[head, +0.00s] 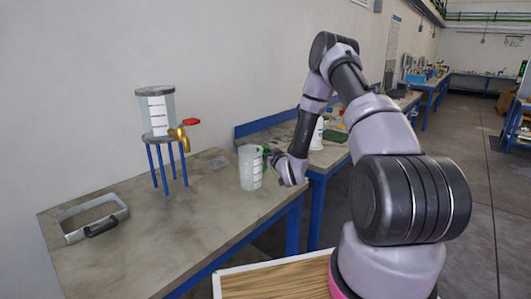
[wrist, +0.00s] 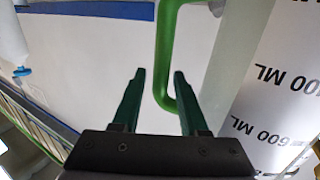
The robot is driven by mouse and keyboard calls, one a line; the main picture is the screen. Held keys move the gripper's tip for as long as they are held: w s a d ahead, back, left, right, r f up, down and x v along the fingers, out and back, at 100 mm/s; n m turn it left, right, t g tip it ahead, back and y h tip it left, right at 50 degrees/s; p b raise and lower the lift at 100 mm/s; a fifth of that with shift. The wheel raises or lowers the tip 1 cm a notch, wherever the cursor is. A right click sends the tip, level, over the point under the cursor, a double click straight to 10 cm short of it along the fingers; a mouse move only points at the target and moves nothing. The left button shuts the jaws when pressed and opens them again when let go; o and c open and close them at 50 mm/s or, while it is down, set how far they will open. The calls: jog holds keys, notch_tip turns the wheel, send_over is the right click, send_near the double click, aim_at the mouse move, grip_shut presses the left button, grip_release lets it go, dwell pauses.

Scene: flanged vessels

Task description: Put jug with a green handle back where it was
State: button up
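The jug (head: 250,168) is clear with dark markings and stands upright on the near workbench, close to its right edge. Its green handle (head: 266,151) faces right, towards my gripper (head: 271,156). In the wrist view the handle (wrist: 166,50) hangs just beyond and between the fingertips, nearer the right finger. The jug wall (wrist: 265,100) with "600 ML" print fills the right side. My gripper (wrist: 158,74) is open, with a clear gap between its dark green fingers; it does not clasp the handle.
A clear tank (head: 157,112) with a brass tap (head: 180,136) and red lever stands on blue legs left of the jug. A grey frame (head: 68,214) with a black grip lies at the bench's left end. Bare benchtop (head: 170,235) lies between. A second bench with a white bottle (head: 317,133) is behind.

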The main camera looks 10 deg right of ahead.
jog(key=shift+r, duration=0.15)
jog(key=f+v, duration=0.1)
jog(key=v, duration=1.1)
jog(key=s+d+r+m+g+h, duration=0.1)
jog(key=d+r+g+h, duration=0.1)
jog(key=r, duration=0.8)
jog(key=s+d+r+m+g+h, duration=0.1)
jog(key=d+r+m+g+h, duration=0.15)
jog(key=r, duration=0.85)
jog(key=s+a+r+m+g+y, duration=0.1)
jog(key=s+r, duration=0.3)
jog(key=s, duration=0.5)
jog(key=s+a+r+g+y, duration=0.1)
jog(key=s+a+r+g, duration=0.1)
jog(key=s, duration=0.8)
jog(key=s+a+r+m+g+y, duration=0.1)
jog(key=s+a+r+g, duration=0.1)
jog(key=s+r, duration=0.5)
jog(key=s+a, duration=0.1)
jog(key=s, duration=0.2)
jog(key=shift+a+m, duration=0.25)
jog(key=shift+m, duration=0.1)
